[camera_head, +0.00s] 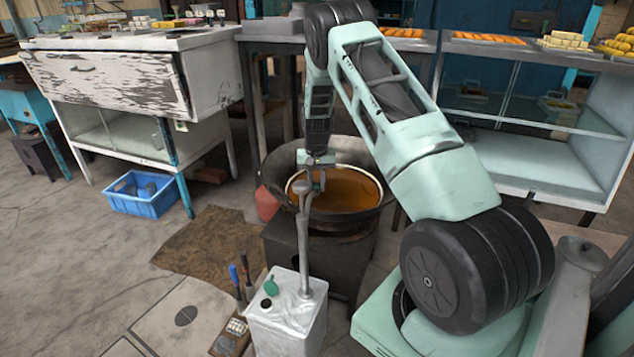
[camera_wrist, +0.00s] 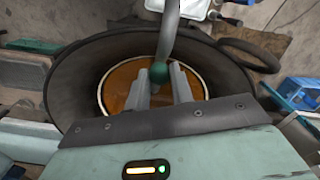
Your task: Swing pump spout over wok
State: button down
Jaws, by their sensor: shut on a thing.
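The wok (camera_head: 348,222) sits on a dark stove (camera_head: 284,249) and holds brown-orange liquid (camera_head: 345,193). A white metal can (camera_head: 287,318) stands on the floor in front of it, with a pump post and spout (camera_head: 304,240) rising from its top. My gripper (camera_head: 318,183) is at the spout's upper end, above the wok's left part. In the wrist view, my gripper (camera_wrist: 160,85) is shut on the pump spout (camera_wrist: 168,40), its fingers either side of a green tip (camera_wrist: 159,72). The tip lies over the liquid (camera_wrist: 122,80) in the wok (camera_wrist: 75,88).
A blue crate (camera_head: 140,194) is on the floor at left. Counters with food trays (camera_head: 488,38) stand behind. A brown mat (camera_head: 207,247) lies on open floor.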

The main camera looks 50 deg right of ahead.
jog(key=shift+w, duration=0.1)
jog(key=c, duration=1.2)
grip_release()
jog(key=shift+a, duration=0.1)
notch_tip(320, 180, up, 17)
jog(key=shift+r, duration=0.2)
